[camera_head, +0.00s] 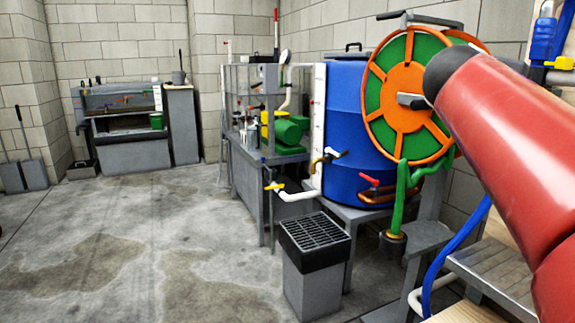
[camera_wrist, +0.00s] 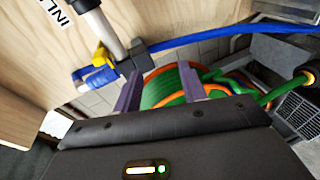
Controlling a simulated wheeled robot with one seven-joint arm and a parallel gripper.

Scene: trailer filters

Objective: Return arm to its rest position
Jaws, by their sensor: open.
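My red arm reaches in from the right edge in the head view and covers part of the hose reel side. My gripper is not visible in that view. In the wrist view my gripper (camera_wrist: 160,88) is open, its two fingers spread with nothing held between them. Beyond the fingers are the green and orange hose reel (camera_wrist: 178,85) and a blue hose (camera_wrist: 215,38). A grey pipe with a yellow-handled valve (camera_wrist: 103,58) stands close beyond the left finger; I cannot tell whether they touch.
A wooden panel (camera_wrist: 45,60) with a partly visible label fills the wrist view's left. In the head view stand the hose reel (camera_head: 402,95), blue barrel (camera_head: 342,125), grated drain box (camera_head: 317,258) and pump bench (camera_head: 248,165). The concrete floor (camera_head: 130,240) at left is clear.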

